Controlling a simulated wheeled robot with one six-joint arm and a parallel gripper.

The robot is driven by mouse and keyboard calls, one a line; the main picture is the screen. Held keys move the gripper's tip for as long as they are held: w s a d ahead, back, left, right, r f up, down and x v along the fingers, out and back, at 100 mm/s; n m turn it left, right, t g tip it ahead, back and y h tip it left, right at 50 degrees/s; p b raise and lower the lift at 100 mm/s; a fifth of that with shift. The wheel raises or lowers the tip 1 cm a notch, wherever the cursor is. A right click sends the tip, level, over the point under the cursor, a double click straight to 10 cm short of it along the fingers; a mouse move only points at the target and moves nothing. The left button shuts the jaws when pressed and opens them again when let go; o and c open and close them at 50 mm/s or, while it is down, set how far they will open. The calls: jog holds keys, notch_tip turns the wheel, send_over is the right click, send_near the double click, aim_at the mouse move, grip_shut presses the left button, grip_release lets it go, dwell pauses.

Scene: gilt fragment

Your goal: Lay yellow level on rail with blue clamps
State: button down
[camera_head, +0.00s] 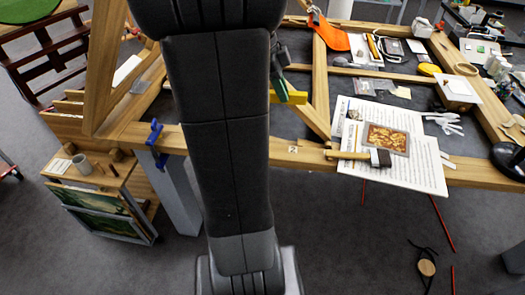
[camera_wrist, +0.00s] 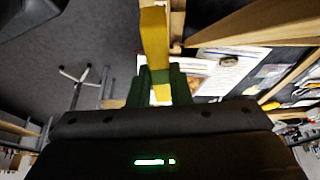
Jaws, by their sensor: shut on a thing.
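The yellow level (camera_wrist: 155,38) is held between the green fingers of my gripper (camera_wrist: 161,90) and extends away from it in the wrist view. In the head view, the level (camera_head: 299,97) shows beside my gripper (camera_head: 283,92), above the open timber frame; my arm hides part of this area. My gripper is shut on the level. The front wooden rail (camera_head: 172,140) carries blue clamps (camera_head: 155,134) at its left part, left of my arm. The level is apart from these clamps, to their right and farther back.
Printed sheets (camera_head: 350,178) with a gilt panel (camera_head: 386,139) and a broad brush (camera_head: 379,157) lie on the rail's right part. A small cabinet (camera_head: 108,214) with a mug (camera_head: 82,164) stands below left.

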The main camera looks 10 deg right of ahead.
jog(key=shift+s+f, duration=0.1)
jog(key=shift+m, duration=0.3)
notch_tip(320, 180, down, 18)
jog(key=shift+r, duration=0.2)
jog(key=shift+f, duration=0.15)
jog(key=c, duration=1.3)
grip_release()
jog(key=shift+a, duration=0.1)
jog(key=shift+c, duration=0.2)
jog(key=v, duration=1.2)
jog(key=shift+r, duration=0.2)
